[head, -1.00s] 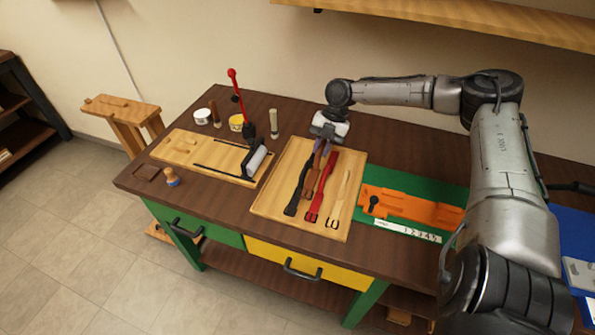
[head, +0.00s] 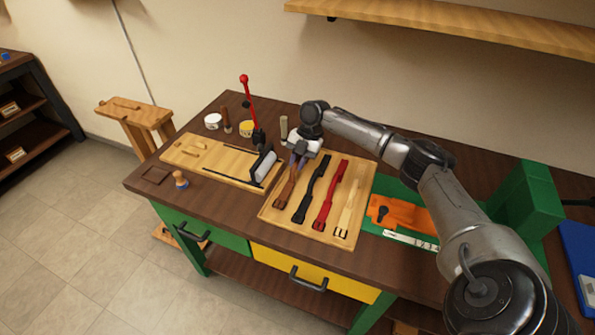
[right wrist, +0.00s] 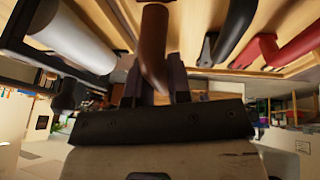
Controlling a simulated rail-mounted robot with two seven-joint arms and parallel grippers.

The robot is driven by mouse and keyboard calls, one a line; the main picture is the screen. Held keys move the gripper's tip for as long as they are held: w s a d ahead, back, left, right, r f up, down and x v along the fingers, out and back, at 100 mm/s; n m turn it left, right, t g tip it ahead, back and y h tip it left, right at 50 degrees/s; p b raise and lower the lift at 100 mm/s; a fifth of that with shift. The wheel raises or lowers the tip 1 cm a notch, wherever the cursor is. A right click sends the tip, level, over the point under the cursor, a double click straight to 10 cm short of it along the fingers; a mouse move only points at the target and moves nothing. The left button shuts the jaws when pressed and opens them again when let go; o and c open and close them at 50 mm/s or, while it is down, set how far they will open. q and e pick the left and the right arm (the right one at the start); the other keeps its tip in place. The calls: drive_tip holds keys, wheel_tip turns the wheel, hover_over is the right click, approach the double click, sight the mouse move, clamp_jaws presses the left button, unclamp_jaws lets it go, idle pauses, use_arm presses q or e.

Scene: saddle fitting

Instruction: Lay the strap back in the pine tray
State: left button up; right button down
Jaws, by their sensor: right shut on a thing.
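My right gripper (head: 300,152) is shut on the upper end of a brown strap (head: 286,188), over the left side of the pine tray (head: 365,196). The strap hangs or lies lengthwise along the tray's left side; I cannot tell whether its buckle end touches the tray floor. In the right wrist view the brown strap (right wrist: 153,45) runs between the two fingers (right wrist: 155,85). A black strap (head: 312,188), a red strap (head: 330,195) and a cream strap (head: 347,208) lie in the tray to its right. My left gripper is not in view.
A pine board with a grey roller (head: 263,165) stands close left of the tray. A red-knobbed lever (head: 247,98), tins and wooden-handled tools are behind it. An orange fixture (head: 402,212) on a green mat lies right of the tray.

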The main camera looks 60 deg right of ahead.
drive_tip(key=shift+f, duration=2.05)
drive_tip(key=c, duration=1.1)
unclamp_jaws()
drive_tip(key=shift+o, duration=0.2)
drive_tip(key=v, duration=1.2)
